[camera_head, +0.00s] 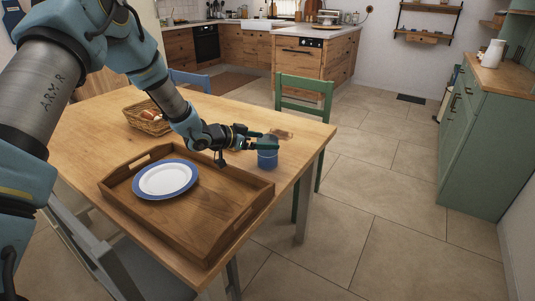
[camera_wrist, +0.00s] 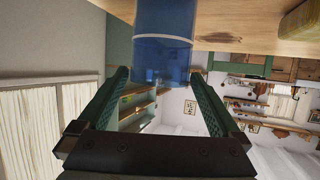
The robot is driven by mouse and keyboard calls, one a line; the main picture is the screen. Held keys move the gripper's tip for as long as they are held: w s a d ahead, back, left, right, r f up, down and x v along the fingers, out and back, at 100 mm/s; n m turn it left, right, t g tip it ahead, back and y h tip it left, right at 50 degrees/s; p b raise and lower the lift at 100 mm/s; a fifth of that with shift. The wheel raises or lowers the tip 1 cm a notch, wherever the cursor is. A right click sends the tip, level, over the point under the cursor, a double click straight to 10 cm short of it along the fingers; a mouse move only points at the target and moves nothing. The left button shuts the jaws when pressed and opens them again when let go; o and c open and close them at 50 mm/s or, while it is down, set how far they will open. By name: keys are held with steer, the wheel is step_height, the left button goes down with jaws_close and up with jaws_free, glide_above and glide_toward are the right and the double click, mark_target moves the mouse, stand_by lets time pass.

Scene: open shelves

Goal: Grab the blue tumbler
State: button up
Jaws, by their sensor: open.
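The blue tumbler (camera_head: 268,159) stands upright on the wooden table near its right edge, just beyond the tray's corner. In the wrist view, where the table appears at the top, the tumbler (camera_wrist: 163,45) shows as translucent blue with a pale band. My gripper (camera_head: 262,139) is at the tumbler's upper part. In the wrist view my gripper (camera_wrist: 161,74) is open, with one green fingertip on each side of the tumbler's rim end. A small gap seems to show at each side; I cannot tell if either finger touches it.
A wooden tray (camera_head: 228,232) with a blue-rimmed white plate (camera_head: 165,179) lies left of the tumbler, under my arm. A bread basket (camera_head: 149,119) sits further back on the table (camera_head: 92,123). A green chair (camera_head: 305,88) stands behind the table's right end.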

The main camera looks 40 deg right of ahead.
steer(key=shift+d, duration=0.2)
jaws_close()
stand_by(0.7)
